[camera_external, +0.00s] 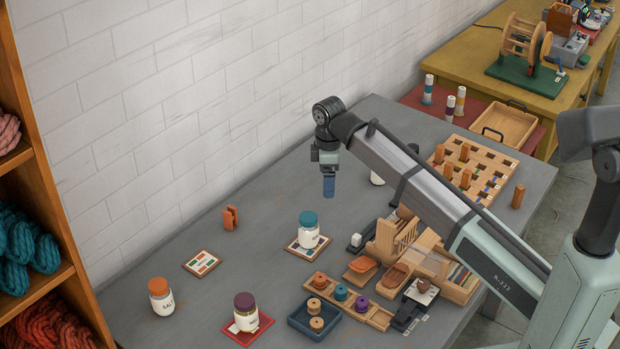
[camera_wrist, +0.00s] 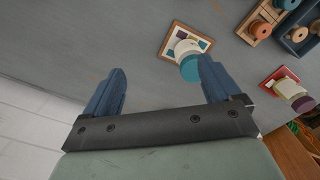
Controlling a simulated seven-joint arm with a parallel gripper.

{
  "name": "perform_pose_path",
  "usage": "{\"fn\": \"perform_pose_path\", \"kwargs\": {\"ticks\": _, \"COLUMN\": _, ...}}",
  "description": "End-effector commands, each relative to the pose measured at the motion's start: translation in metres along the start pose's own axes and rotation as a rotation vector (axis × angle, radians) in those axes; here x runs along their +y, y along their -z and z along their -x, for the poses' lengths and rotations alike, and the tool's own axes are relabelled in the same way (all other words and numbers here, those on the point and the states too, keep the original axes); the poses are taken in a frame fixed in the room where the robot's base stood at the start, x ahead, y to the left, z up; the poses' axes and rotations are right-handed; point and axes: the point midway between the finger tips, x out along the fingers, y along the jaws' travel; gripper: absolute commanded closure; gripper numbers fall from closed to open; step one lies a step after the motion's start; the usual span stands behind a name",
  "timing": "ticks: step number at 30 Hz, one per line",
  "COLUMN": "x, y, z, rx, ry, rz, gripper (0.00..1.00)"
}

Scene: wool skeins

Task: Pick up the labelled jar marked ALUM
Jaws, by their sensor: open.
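No label that I can read says ALUM. A white jar with a teal lid (camera_external: 309,235) stands upright on a small framed card; its label is too small to read. In the wrist view the teal-lidded jar (camera_wrist: 187,58) shows just beyond the right finger, partly covered by it. Another white jar (camera_external: 377,179) is mostly hidden behind my arm. My gripper (camera_external: 329,190) is open and empty, pointing down above the table, behind the teal-lidded jar.
A patterned card (camera_external: 202,262) and an orange wooden piece (camera_external: 231,218) lie at left. Spools in a wooden rack (camera_external: 349,300), a blue tray (camera_external: 300,323) and wooden boxes crowd the front right. A pegboard (camera_external: 480,158) is behind my arm. The table's (camera_external: 210,310) left middle has free room.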

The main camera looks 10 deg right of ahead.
Motion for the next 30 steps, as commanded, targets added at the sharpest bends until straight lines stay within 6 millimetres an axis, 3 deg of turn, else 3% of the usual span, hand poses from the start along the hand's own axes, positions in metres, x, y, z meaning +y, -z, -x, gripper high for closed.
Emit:
{"fn": "perform_pose_path", "kwargs": {"ticks": 3, "x": 0.043, "y": -0.044, "z": -0.002, "rx": -0.002, "ry": 0.003, "rz": -0.080, "gripper": 0.09}}
{"fn": "perform_pose_path", "kwargs": {"ticks": 9, "x": 0.108, "y": -0.109, "z": -0.003, "rx": -0.006, "ry": 0.009, "rz": -0.195, "gripper": 0.09}}
{"fn": "perform_pose_path", "kwargs": {"ticks": 18, "x": 0.183, "y": -0.178, "z": -0.003, "rx": -0.008, "ry": 0.014, "rz": -0.289, "gripper": 0.09}}
{"fn": "perform_pose_path", "kwargs": {"ticks": 20, "x": 0.203, "y": -0.188, "z": -0.003, "rx": -0.007, "ry": 0.013, "rz": -0.279, "gripper": 0.09}}
{"fn": "perform_pose_path", "kwargs": {"ticks": 22, "x": 0.217, "y": -0.181, "z": -0.001, "rx": -0.004, "ry": 0.011, "rz": -0.216, "gripper": 0.09}}
{"fn": "perform_pose_path", "kwargs": {"ticks": 30, "x": 0.224, "y": -0.177, "z": 0.001, "rx": 0.001, "ry": -0.001, "rz": -0.010, "gripper": 0.09}}
